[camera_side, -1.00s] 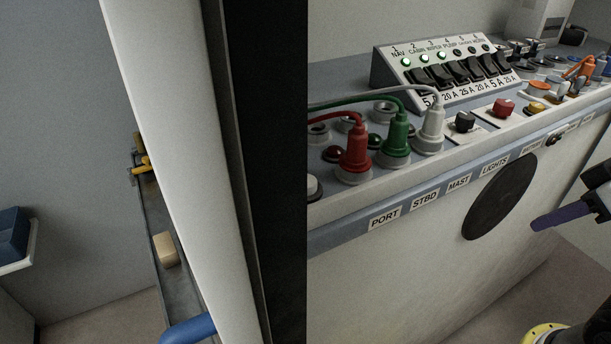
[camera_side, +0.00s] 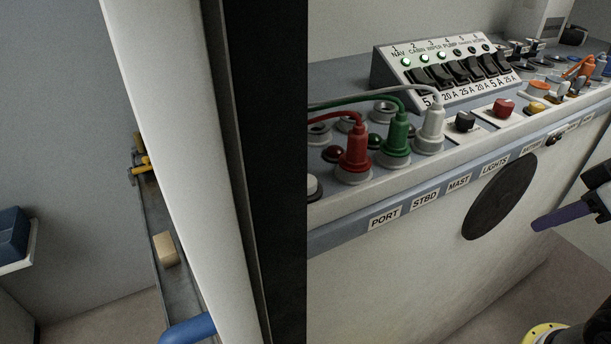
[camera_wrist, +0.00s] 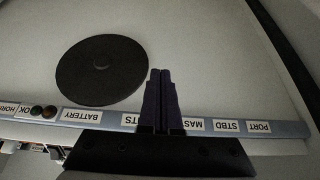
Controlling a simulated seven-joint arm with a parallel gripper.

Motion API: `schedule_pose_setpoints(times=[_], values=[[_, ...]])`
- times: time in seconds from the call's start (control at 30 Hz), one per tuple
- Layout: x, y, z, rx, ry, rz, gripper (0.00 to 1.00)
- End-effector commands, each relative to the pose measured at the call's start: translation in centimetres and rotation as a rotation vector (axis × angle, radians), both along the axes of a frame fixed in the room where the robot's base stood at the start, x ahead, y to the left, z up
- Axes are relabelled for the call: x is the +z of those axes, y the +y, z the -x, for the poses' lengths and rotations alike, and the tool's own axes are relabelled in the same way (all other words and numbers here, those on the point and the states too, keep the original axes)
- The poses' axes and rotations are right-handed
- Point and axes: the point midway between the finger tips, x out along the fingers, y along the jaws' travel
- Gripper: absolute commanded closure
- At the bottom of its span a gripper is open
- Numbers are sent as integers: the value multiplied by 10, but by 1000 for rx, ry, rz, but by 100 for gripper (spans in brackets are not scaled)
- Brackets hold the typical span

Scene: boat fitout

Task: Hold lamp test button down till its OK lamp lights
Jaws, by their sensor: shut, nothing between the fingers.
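My gripper (camera_side: 535,226) shows at the right of the side view, its dark purple fingers in front of the console's front face. In the wrist view my gripper (camera_wrist: 160,72) has its fingers together and empty. An OK label (camera_wrist: 25,111) sits on the blue front strip at the left of the wrist view, upside down. A dark greenish round lamp (camera_wrist: 36,111) and a brownish round piece (camera_wrist: 49,112) are beside it, both looking unlit. A pale round button (camera_side: 312,186) stands at the console's left end. I cannot read which control is the lamp test button.
The console (camera_side: 400,270) carries red, green and white plugs with cables, and a sloped switch panel (camera_side: 445,72) with some green lamps lit. A black disc (camera_side: 499,197) is on the front face. A pale upright post (camera_side: 185,170) blocks part of the left of the side view.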

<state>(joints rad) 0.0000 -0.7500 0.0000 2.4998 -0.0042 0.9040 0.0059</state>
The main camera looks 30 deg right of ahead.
Motion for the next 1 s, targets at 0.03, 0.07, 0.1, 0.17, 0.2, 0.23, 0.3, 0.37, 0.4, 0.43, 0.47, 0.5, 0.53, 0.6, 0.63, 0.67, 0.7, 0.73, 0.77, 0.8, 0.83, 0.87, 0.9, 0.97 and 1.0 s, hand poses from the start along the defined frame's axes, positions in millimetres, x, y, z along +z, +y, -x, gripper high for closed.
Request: schedule_pose_setpoints(times=[0.03,0.07,0.1,0.17,0.2,0.23,0.3,0.37,0.4,0.43,0.47,0.5,0.53,0.6,0.63,0.67,0.7,0.73,0.77,0.8,0.83,0.87,0.9,0.97,1.0], values=[[4,-2,-1,-1,-6,11,100],[8,-4,-3,-2,-14,18,100],[14,-6,-6,-2,-27,32,100],[28,-11,-14,-3,-48,57,100],[40,-14,-21,2,-63,77,100],[49,-16,-28,12,-74,96,100],[71,-16,-46,45,-98,138,100],[91,-13,-64,83,-118,175,100],[103,-9,-76,111,-133,199,100],[112,-6,-85,133,-144,215,100],[121,-1,-95,155,-154,231,100],[132,6,-107,186,-168,254,100],[139,12,-116,209,-176,269,100],[156,29,-137,265,-204,301,100],[163,37,-146,289,-215,315,100],[169,47,-154,313,-225,327,100],[176,59,-164,346,-238,344,100],[181,70,-171,370,-249,355,100],[186,80,-177,394,-260,365,100],[192,96,-186,427,-275,378,100],[195,108,-191,451,-284,387,100],[198,120,-196,476,-294,395,100],[201,137,-202,509,-306,406,100],[205,163,-208,558,-324,419,100],[206,180,-211,591,-334,426,100]])
